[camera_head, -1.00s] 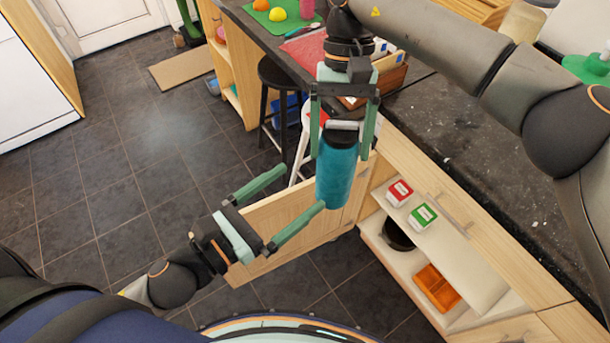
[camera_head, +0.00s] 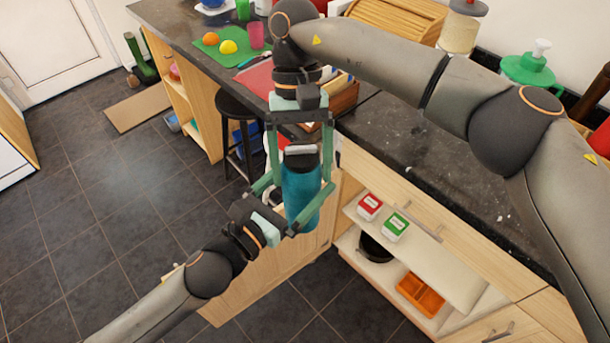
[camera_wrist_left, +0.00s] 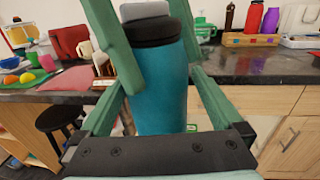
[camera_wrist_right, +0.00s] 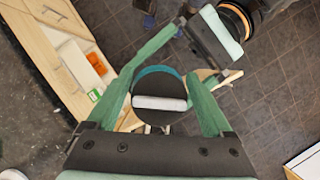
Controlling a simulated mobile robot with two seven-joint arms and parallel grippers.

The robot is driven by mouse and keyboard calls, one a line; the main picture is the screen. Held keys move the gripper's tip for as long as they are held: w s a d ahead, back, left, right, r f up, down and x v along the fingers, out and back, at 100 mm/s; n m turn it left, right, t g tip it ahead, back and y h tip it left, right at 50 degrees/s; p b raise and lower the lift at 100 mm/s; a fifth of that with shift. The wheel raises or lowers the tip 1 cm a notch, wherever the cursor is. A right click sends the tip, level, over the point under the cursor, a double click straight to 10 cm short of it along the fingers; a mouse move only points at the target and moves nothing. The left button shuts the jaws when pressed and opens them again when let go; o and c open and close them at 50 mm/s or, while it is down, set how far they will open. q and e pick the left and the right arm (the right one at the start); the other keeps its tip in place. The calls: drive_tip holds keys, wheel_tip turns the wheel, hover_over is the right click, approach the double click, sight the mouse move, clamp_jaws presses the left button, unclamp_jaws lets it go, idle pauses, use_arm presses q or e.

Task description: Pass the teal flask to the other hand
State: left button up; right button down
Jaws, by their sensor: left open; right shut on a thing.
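The teal flask (camera_head: 301,200) with its black lid hangs upright in the air, beyond the front of the counter. My right gripper (camera_head: 300,160) comes from above and is shut on the flask near its lid. In the right wrist view I look down on the black lid (camera_wrist_right: 158,117) with its pale grey bar between the fingers. My left gripper (camera_head: 294,193) is open, with its fingers on either side of the flask's lower body. In the left wrist view the teal body (camera_wrist_left: 160,90) stands between the two green fingers, and its bottom is hidden by the gripper base.
A black stool (camera_head: 237,108) stands behind the grippers. The tiled floor on the left is mostly clear.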

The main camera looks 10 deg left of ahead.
use_arm(q)
drive_tip(key=shift+w+d, duration=0.3)
use_arm(e)
drive_tip(key=shift+a, duration=0.1)
